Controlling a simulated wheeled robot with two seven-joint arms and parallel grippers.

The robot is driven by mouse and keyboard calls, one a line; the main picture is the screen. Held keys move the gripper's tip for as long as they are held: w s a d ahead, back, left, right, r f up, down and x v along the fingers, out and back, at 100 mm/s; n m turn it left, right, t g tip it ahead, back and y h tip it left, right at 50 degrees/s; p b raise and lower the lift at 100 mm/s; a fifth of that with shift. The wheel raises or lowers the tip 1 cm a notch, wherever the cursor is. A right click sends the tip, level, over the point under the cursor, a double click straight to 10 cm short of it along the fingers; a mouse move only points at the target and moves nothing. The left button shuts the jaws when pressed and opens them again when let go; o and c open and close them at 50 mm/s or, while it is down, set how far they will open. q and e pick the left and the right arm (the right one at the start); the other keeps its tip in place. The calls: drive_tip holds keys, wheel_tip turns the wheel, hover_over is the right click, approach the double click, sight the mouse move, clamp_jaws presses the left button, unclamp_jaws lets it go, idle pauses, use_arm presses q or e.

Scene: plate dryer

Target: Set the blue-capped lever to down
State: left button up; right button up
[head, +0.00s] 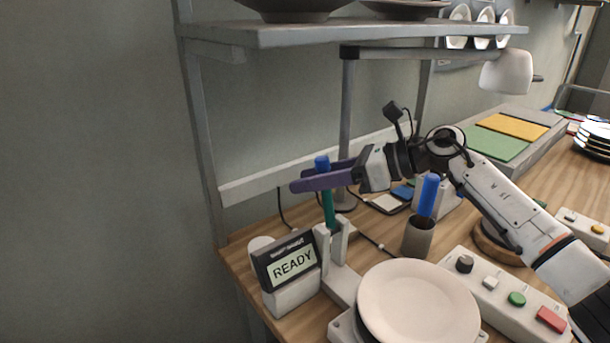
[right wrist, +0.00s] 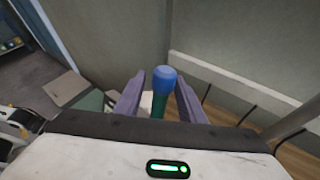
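The blue-capped lever (head: 326,196) has a green shaft and a blue cap, and stands nearly upright in a pale bracket (head: 334,243) behind the display. My right gripper (head: 304,180) reaches in from the right with its purple fingers on either side of the lever just below the cap. In the right wrist view the lever's blue cap (right wrist: 164,80) sits between the two open fingers (right wrist: 160,98), with a gap visible on each side. The display (head: 288,262) reads "READY". My left gripper is not in view.
A white plate (head: 418,303) lies in front of the bracket. A cup (head: 418,236) holding a blue item stands right of the lever. A button panel (head: 510,300) is at the front right. A shelf (head: 350,32) hangs above, and a lamp (head: 506,72) is at the back.

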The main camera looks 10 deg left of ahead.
drive_tip(key=shift+x, duration=0.8)
drive_tip(key=c, duration=0.9)
drive_tip(key=shift+w, duration=0.1)
clamp_jaws()
drive_tip(key=shift+r, duration=0.1)
